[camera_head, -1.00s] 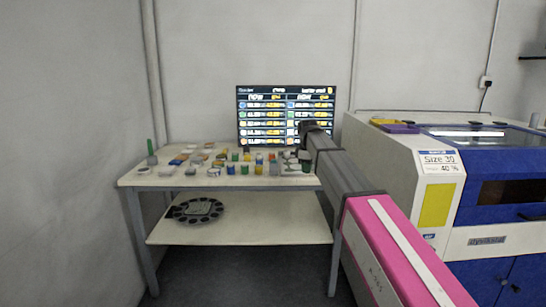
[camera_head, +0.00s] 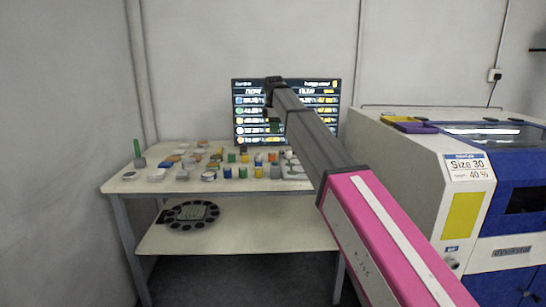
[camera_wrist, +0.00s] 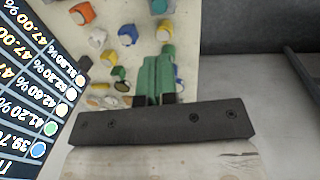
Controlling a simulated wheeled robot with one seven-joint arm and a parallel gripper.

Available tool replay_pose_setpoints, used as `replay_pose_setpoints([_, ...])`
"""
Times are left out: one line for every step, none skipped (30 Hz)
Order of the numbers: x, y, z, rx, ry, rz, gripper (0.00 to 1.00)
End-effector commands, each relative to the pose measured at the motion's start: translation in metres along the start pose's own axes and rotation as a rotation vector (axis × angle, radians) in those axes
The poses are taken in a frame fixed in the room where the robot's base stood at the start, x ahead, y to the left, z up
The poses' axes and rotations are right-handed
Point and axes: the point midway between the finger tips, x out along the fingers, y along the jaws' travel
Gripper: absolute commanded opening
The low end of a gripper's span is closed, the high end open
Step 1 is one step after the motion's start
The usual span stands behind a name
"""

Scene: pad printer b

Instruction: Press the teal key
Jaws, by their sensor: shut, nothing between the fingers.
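The lit screen (camera_head: 245,104) stands behind the table, with rows of figures and coloured discs; my arm covers its middle. I cannot tell whether that disc is the teal key, and no other clear teal key shows. My gripper (camera_head: 274,126) is in front of the screen, above the table's back part. In the wrist view my gripper (camera_wrist: 158,62) has its green fingers together, empty, to the right of the screen.
The table (camera_head: 140,184) holds several small pots and blocks, with a green-handled tool (camera_head: 138,152) at its left end. A dark round tray (camera_head: 172,222) lies on the lower shelf. A white and blue printer (camera_head: 420,190) stands close on the right.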

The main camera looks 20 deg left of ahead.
Motion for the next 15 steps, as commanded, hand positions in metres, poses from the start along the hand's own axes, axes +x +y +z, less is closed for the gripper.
replay_pose_setpoints([0.0, 0.0, 0.0, 0.0, 0.0, 0.0, 0.0])
replay_pose_setpoints([0.0, 0.0, 0.0, 0.0, 0.0, 0.0, 0.0])
replay_pose_setpoints([0.0, 0.0, 0.0, 0.0, 0.0, 0.0, 0.0])
replay_pose_setpoints([0.0, 0.0, 0.0, 0.001, 0.0, 0.0, 0.0])
replay_pose_setpoints([0.0, 0.0, 0.0, 0.001, 0.0, 0.0, 0.0])
replay_pose_setpoints([0.0, 0.0, 0.0, 0.001, 0.0, 0.0, 0.0])
replay_pose_setpoints([0.001, 0.0, 0.0, 0.001, 0.0, 0.0, 0.0])
replay_pose_setpoints([0.001, 0.0, 0.0, 0.001, 0.0, -0.001, 0.0])
replay_pose_setpoints([0.003, 0.0, 0.0, 0.001, 0.0, -0.001, 0.0])
replay_pose_setpoints([0.005, 0.0, 0.0, 0.001, 0.0, -0.001, 0.0])
replay_pose_setpoints([0.007, 0.0, 0.0, 0.001, 0.0, -0.001, 0.0])
replay_pose_setpoints([0.011, -0.001, 0.0, 0.001, 0.0, -0.002, 0.0])
replay_pose_setpoints([0.015, -0.001, 0.0, 0.001, 0.0, -0.003, 0.0])
replay_pose_setpoints([0.019, -0.001, 0.001, 0.001, -0.001, -0.003, 0.0])
replay_pose_setpoints([0.025, -0.001, 0.001, 0.002, 0.0, -0.003, 0.0])
